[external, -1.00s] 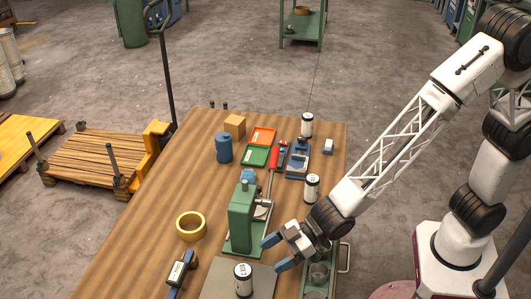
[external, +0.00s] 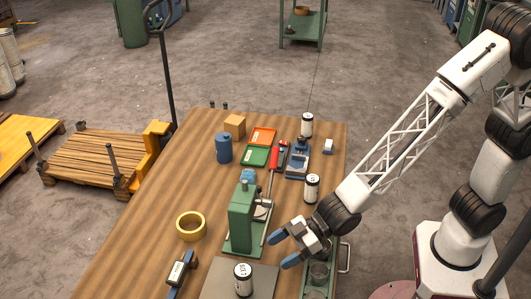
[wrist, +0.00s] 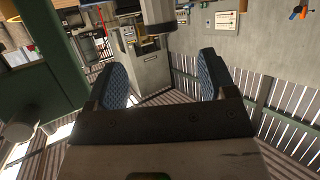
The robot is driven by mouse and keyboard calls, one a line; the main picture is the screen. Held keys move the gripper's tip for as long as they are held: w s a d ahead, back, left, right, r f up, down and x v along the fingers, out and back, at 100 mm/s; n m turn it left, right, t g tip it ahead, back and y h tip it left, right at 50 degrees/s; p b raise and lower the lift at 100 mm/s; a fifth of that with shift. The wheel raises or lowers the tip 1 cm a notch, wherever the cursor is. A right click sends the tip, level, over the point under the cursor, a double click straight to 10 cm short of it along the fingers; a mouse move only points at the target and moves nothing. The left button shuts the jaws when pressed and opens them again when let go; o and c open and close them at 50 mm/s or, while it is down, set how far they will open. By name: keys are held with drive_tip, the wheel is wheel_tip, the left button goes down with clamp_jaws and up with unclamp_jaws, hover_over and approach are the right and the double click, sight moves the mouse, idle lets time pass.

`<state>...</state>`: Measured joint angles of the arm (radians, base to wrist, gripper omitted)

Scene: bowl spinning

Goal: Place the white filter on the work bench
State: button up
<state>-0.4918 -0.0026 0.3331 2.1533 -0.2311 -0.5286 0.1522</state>
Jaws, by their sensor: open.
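Three white cylinders with dark ends, which look like filters, stand upright on the wooden bench top (external: 150,245) in the external view. One filter (external: 307,125) is at the far right corner, one filter (external: 312,188) is at the right edge, and one filter (external: 243,280) stands on a grey plate (external: 215,278) at the front. My gripper (external: 282,250) is open and empty above the bench, right of the front filter and apart from it. In the wrist view, the blue-padded fingers (wrist: 162,68) are spread with nothing between them. A grey cylinder (wrist: 157,14) shows beyond them, its identity unclear.
A green press (external: 241,218) with a red-handled lever stands just left of my gripper. A green tray (external: 318,285) with jars lies below it. A yellow ring (external: 191,226), blue canister (external: 223,148) and orange bin (external: 263,136) are also on the bench.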

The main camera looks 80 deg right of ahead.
drive_tip(key=s+d+r+m+g+h, duration=0.1)
drive_tip(key=s+d+r+h, duration=0.2)
drive_tip(key=d, duration=0.5)
drive_tip(key=s+d+r+m+g+h, duration=0.1)
drive_tip(key=s+d+r+m, duration=0.1)
drive_tip(key=s+d, duration=0.45)
drive_tip(key=s+d+r+m+g+h, duration=0.1)
drive_tip(key=s+d+r+h, duration=0.15)
drive_tip(key=d, duration=0.75)
drive_tip(key=s+d+r+m+g, duration=0.1)
drive_tip(key=s+d, duration=0.3)
drive_tip(key=s, duration=0.3)
drive_tip(key=s+d+r+m+g+h, duration=0.1)
drive_tip(key=s+d, duration=0.3)
drive_tip(key=s, duration=0.4)
drive_tip(key=s+d+r+m+g, duration=0.1)
drive_tip(key=s+d+g, duration=0.2)
drive_tip(key=s, duration=0.4)
drive_tip(key=shift+s+d, duration=0.25)
drive_tip(key=shift+d, duration=0.5)
